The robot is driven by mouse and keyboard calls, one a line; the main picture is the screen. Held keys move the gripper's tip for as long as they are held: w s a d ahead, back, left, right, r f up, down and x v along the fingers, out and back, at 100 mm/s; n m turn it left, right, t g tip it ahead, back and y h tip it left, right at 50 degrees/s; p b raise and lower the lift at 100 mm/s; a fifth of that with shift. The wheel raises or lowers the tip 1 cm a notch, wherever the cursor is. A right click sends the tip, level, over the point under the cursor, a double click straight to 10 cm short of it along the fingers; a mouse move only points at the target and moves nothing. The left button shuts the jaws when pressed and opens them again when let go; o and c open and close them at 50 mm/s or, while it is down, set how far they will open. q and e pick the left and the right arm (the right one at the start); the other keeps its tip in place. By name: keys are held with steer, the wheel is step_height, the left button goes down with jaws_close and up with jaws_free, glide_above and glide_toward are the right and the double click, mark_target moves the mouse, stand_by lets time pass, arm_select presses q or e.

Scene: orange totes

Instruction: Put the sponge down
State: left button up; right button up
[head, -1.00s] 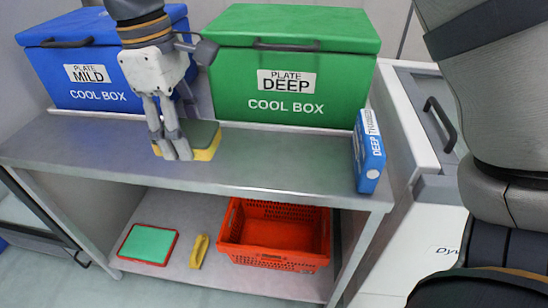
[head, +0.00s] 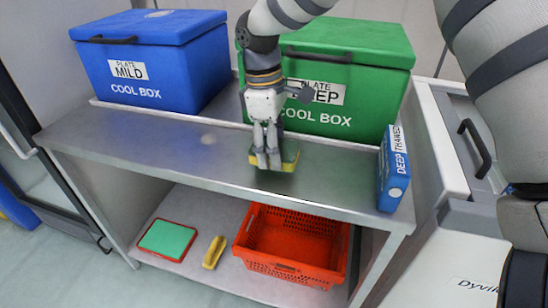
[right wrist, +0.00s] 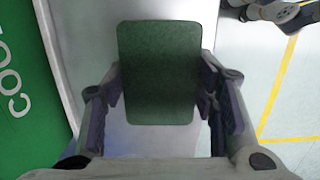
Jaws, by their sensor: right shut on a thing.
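The sponge (head: 289,158), a block with a dark green pad and a yellow side, is at the steel table top (head: 175,140), in front of the green cool box. My right gripper (head: 268,164) reaches down from above and is shut on it. In the right wrist view the sponge (right wrist: 160,72) shows its green face between the two fingers (right wrist: 160,115). I cannot tell whether its underside touches the table or is just above it. My left gripper does not show in the head view.
A blue cool box (head: 155,75) and the green cool box (head: 345,110) stand at the back. A blue carton (head: 393,175) stands at the right end. The table left of the sponge is clear. Below are a red-rimmed green tray (head: 168,240), a yellow item (head: 214,252) and an orange tote (head: 290,268).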

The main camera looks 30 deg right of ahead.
step_height(320, 180, down, 3)
steer(key=shift+d+f, duration=0.1)
steer(key=shift+f, duration=0.2)
steer(key=o, duration=1.2)
steer(key=shift+o, duration=0.2)
steer(key=shift+r, duration=0.1)
steer(key=r, duration=0.8)
steer(key=w+a+r, duration=0.1)
steer(key=r, duration=0.3)
steer(key=shift+w, duration=0.1)
